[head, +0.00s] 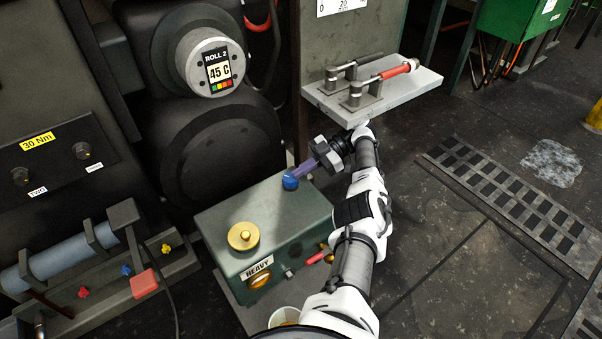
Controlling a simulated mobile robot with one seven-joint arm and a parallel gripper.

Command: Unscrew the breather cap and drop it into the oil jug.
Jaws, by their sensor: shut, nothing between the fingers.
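A green box (265,222) labelled HEAVY stands on the floor. A round brass cap (243,236) with a raised centre sits on its top, towards the left. A small blue cap (290,181) is at the back of the box top. I cannot tell for certain which is the breather cap. My gripper (322,156) is shut and empty, above the back right of the box and apart from the brass cap. A purple bar runs between the blue cap and my gripper; contact is unclear. A pale open container (284,315), perhaps the oil jug, is partly hidden by my arm.
A grey shelf (425,84) with metal clamps and a red-ended tool is beyond my gripper. The roll housing (225,150) stands behind the box. A bench with a blue-grey cylinder (62,256) is at left. A floor grate (510,195) and open floor are at right.

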